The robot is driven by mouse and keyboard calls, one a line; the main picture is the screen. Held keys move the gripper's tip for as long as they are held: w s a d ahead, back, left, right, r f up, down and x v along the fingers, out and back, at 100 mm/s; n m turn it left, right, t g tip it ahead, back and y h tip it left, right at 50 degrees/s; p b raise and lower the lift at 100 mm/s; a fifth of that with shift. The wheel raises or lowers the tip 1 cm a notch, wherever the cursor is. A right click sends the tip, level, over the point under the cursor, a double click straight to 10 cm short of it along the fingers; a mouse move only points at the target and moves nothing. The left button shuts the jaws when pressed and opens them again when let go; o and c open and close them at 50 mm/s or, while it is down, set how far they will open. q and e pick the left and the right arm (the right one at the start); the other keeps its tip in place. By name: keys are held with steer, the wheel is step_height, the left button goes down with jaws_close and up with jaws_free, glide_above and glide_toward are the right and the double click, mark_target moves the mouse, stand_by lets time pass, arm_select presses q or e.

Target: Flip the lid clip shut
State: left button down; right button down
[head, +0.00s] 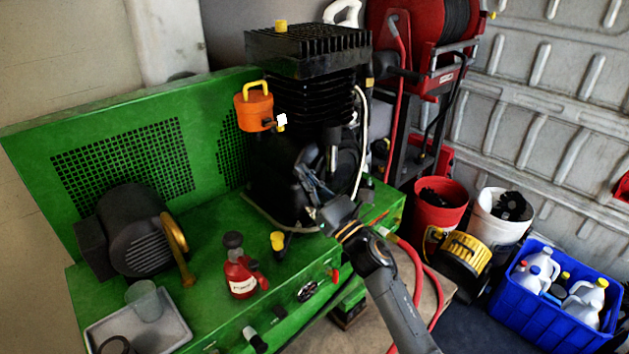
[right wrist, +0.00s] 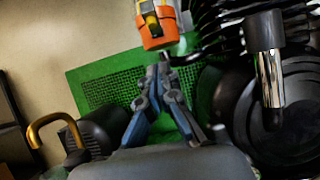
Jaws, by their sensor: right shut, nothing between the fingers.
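An orange canister (head: 253,110) with a yellow loop (head: 252,88) at its top is mounted on the side of the black compressor. In the right wrist view the orange body (right wrist: 157,30) carries a yellow clip (right wrist: 150,20) on a grey plate; I cannot tell whether the clip is closed. My right gripper (head: 302,165) is in front of the compressor, below and right of the canister. In the right wrist view its fingertips (right wrist: 159,70) are together and empty, just below the canister and apart from it. My left gripper is not in view.
The finned compressor (head: 310,45) stands close behind my right gripper. A green bench (head: 205,215) holds a motor (head: 140,230), a red oil bottle (head: 240,268) and a grey tray (head: 175,325). Buckets and a blue crate (head: 540,315) stand at right.

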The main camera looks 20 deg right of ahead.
mark_target(275, 123)
steer(key=w+a+r+p, duration=0.1)
steer(key=w+r+p, duration=0.2)
steer(key=w+r, duration=0.1)
steer(key=shift+w+a+r, duration=0.35)
steer(key=shift+r, duration=0.45)
